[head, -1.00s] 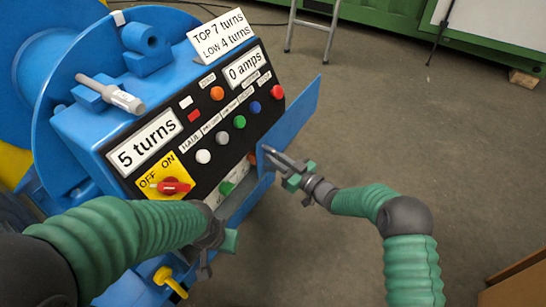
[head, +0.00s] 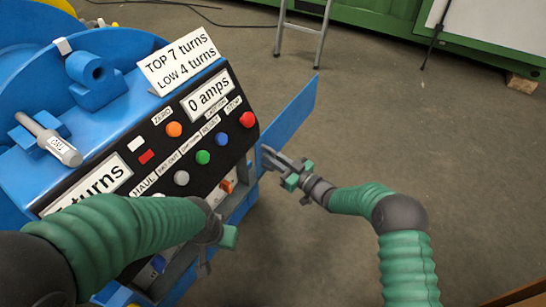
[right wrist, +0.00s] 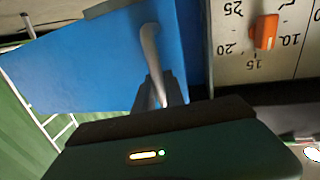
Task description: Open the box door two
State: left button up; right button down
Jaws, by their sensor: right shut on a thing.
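The blue door (head: 288,117) stands out from the right side of the blue control box (head: 100,128). It is swung open, with a dial panel (right wrist: 265,62) bare beside it in the right wrist view. My right gripper (head: 270,155) is at the door's near face. In the right wrist view its fingers (right wrist: 158,98) are closed on the curved grey door handle (right wrist: 149,45). My left gripper (head: 207,255) hangs in front of the lower part of the box; its fingers are too small to read. My left arm hides part of the panel.
The box front has several coloured buttons and an orange knob (head: 227,186) low down. A turns sign (head: 180,60) stands on top. A ladder (head: 301,30) and a green machine (head: 375,17) are at the back. The floor right of the door is clear.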

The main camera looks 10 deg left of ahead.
jog(key=c, duration=1.4)
grip_release()
jog(key=p+v, duration=0.6)
jog(key=v, duration=1.1)
jog(key=shift+p, duration=0.3)
jog(key=shift+f, duration=0.1)
